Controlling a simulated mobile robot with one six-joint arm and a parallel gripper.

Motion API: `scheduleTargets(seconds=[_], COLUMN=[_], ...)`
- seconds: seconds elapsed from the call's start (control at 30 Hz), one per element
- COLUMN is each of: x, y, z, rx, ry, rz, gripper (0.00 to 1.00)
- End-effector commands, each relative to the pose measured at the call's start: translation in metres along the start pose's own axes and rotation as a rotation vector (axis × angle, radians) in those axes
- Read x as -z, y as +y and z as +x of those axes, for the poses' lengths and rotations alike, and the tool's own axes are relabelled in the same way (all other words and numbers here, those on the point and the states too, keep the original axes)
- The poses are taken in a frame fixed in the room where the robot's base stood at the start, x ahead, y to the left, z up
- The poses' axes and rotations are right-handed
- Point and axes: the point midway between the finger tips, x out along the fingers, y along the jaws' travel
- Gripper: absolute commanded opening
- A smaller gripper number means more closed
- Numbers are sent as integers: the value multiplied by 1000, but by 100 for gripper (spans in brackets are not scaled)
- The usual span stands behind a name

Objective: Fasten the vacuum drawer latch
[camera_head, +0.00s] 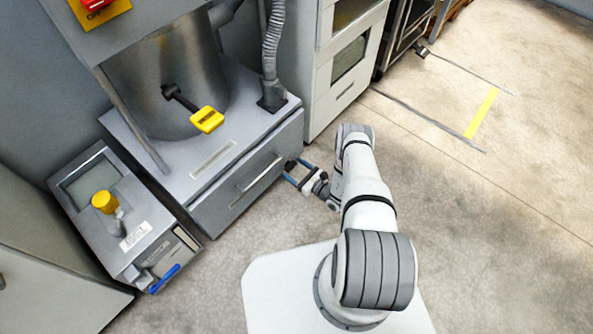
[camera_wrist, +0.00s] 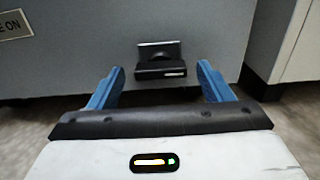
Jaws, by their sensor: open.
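The vacuum drawer (camera_head: 247,183) is a grey drawer with a bar handle (camera_head: 259,173), under a metal cylinder, and looks closed. Its latch (camera_wrist: 160,56) is a small black piece on a metal plate on the grey front, in the wrist view. In the head view the latch (camera_head: 290,165) is a small dark spot at the drawer's right end, partly hidden by my gripper. My gripper (camera_head: 297,173) is open, its blue fingers pointing at the drawer front. In the wrist view the latch lies between the two fingertips, which look apart from it. Whether the latch is engaged cannot be told.
A yellow-tipped lever (camera_head: 207,119) sticks out above the drawer. A grey unit with a yellow knob (camera_head: 105,202) and blue handle (camera_head: 165,278) stands at left. A white cabinet (camera_head: 348,62) stands close right of the drawer.

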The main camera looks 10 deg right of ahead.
Motion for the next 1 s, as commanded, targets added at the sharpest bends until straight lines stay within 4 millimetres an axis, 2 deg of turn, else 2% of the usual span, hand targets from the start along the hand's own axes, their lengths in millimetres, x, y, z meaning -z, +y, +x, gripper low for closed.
scheduleTargets(seconds=[0.23, 0.8, 1.0], x=[0, 0, 0], y=[0, -1, -1], z=[1, 0, 0], rx=[1, 2, 2], ry=[0, 1, 1], rz=[0, 0, -16], gripper=[73, 28, 28])
